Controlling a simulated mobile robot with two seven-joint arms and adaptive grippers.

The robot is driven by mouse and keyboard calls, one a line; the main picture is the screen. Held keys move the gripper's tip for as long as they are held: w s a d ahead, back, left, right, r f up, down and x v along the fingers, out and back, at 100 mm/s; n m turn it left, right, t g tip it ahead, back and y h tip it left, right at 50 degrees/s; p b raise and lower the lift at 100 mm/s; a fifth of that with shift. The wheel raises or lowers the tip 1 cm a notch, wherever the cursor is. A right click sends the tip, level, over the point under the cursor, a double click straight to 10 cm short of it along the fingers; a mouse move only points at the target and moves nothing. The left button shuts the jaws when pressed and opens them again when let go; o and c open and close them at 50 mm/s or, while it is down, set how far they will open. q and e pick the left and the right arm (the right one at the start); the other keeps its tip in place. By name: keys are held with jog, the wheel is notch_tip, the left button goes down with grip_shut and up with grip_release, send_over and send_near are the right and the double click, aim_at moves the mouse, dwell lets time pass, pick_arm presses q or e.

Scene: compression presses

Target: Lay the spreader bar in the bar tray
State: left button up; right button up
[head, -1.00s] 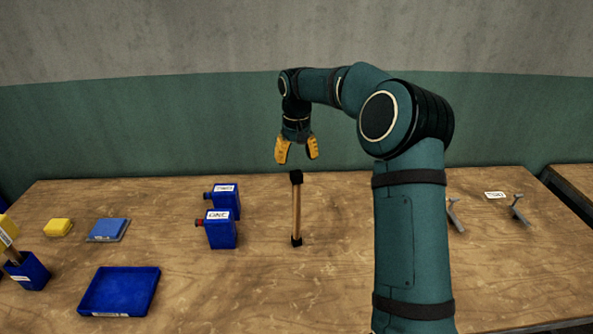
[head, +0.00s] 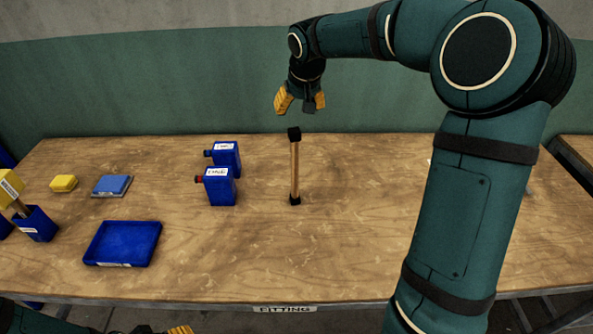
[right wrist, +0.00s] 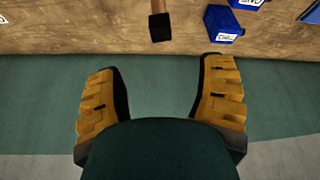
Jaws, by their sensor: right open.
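The spreader bar (head: 295,170), a light wooden rod with black ends, appears to stand upright on the table, right of the blue bottles. The bar tray (head: 123,243) looks to be the shallow blue tray at the front left, and it is empty. My right gripper (head: 302,106) is open and empty, above and behind the bar's top end. In the right wrist view its yellow fingers (right wrist: 163,68) are spread, with the bar's black end (right wrist: 161,28) beyond them, not between them.
Two blue labelled bottles (head: 221,187) stand left of the bar. A yellow block (head: 63,183), a blue flat block (head: 112,185) and a blue holder (head: 37,226) are at the left. The table (head: 260,260) is clear between tray and bar. My right arm hides the right side.

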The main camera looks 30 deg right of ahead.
aim_at(295, 131)
jog(key=x, duration=0.6)
jog(key=shift+f, duration=0.1)
jog(key=shift+s+x, duration=0.2)
jog(key=shift+x, duration=2.45)
jog(key=shift+a, duration=0.2)
grip_shut()
